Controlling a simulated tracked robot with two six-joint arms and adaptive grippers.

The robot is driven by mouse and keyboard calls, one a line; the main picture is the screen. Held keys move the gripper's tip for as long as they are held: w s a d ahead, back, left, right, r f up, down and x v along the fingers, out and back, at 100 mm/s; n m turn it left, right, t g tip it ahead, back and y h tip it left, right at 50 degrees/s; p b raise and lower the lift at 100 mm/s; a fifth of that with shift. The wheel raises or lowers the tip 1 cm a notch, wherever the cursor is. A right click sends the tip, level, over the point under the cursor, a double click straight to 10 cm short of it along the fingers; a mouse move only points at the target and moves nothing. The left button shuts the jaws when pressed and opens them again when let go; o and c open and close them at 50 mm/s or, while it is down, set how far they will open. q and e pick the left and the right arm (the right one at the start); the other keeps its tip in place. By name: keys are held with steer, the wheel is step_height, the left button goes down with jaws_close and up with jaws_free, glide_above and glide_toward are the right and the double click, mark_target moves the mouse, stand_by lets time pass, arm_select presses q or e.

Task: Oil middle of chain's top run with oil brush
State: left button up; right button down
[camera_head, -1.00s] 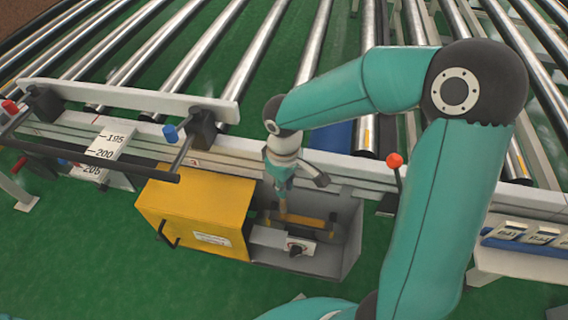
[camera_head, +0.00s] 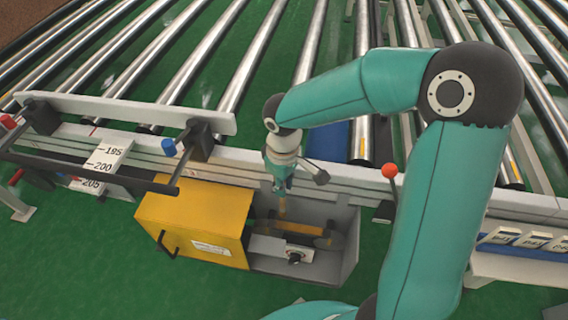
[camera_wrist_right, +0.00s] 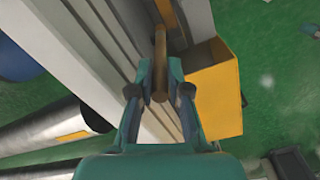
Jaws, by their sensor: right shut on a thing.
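My right gripper (camera_head: 281,188) points down over the open grey housing (camera_head: 347,245) beside the yellow cover. It is shut on the oil brush (camera_head: 282,206), whose tan lower part reaches down into the housing. In the right wrist view the brush's brown shaft (camera_wrist_right: 160,62) stands between the fingertips of my right gripper (camera_wrist_right: 160,92). A dark brownish strip, probably the chain's top run (camera_head: 308,229), lies across the housing under the brush. I cannot tell whether the brush tip touches it. My left gripper is out of view.
The yellow cover (camera_head: 195,217) with a black handle stands open left of the housing. A red-knobbed lever (camera_head: 390,171) stands to the right. The white rail (camera_head: 125,110) and steel rollers (camera_head: 240,75) lie behind. Green floor is clear in front.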

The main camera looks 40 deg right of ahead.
steer(key=shift+r, duration=0.65)
steer(key=shift+w+r+p, duration=0.1)
steer(key=shift+r+p, duration=0.6)
steer(key=shift+p, duration=0.2)
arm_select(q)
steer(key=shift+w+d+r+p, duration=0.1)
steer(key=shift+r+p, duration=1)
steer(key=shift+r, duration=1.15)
arm_select(e)
steer(key=shift+d+r, duration=0.1)
steer(key=shift+r, duration=1.35)
